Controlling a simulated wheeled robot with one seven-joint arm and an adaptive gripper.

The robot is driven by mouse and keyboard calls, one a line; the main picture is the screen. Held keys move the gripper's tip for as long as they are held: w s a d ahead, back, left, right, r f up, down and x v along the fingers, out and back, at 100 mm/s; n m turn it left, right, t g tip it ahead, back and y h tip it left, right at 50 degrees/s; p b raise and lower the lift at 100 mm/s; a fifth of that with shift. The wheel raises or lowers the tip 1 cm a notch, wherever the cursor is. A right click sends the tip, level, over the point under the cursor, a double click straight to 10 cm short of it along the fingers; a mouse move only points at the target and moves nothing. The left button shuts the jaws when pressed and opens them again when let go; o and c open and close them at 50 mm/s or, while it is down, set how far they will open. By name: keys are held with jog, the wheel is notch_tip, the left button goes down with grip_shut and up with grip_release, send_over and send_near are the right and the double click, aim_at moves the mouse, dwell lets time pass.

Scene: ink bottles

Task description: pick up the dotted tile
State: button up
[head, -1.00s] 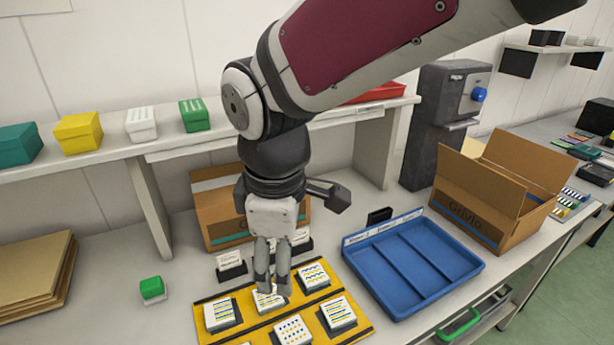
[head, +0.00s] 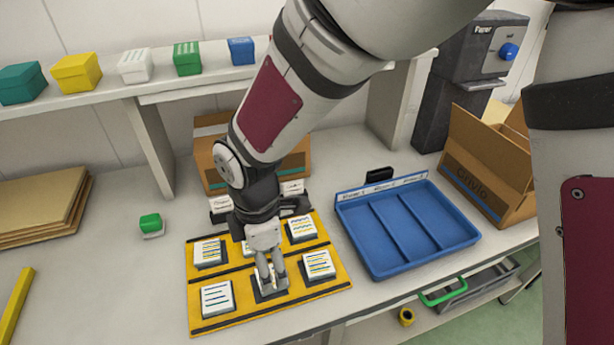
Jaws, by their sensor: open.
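The dotted tile (head: 271,283) sits in the middle of the front row on the yellow mat (head: 333,288). My gripper (head: 274,287) points down at it, with its fingers open and right over the tile. The fingers hide most of the tile's face, so its dots do not show now. I cannot tell whether the fingers touch it. A tile with dark lines (head: 217,298) lies to its left and a striped tile (head: 319,264) to its right.
Behind are a striped tile (head: 209,251), a partly hidden tile (head: 248,248) and a wavy-lined tile (head: 301,228). A blue compartment tray (head: 470,238) is at right. A small green-topped block (head: 150,223) stands at left, with clear bench around it.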

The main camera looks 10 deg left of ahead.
jog(key=shift+w+a+f, duration=0.15)
jog(key=shift+f, duration=1.5)
jog(key=shift+w+a+f, duration=0.1)
jog(key=shift+w+f, duration=0.05)
jog(key=shift+f, duration=1.5)
jog(key=shift+c, duration=0.5)
jog(key=c, duration=1.2)
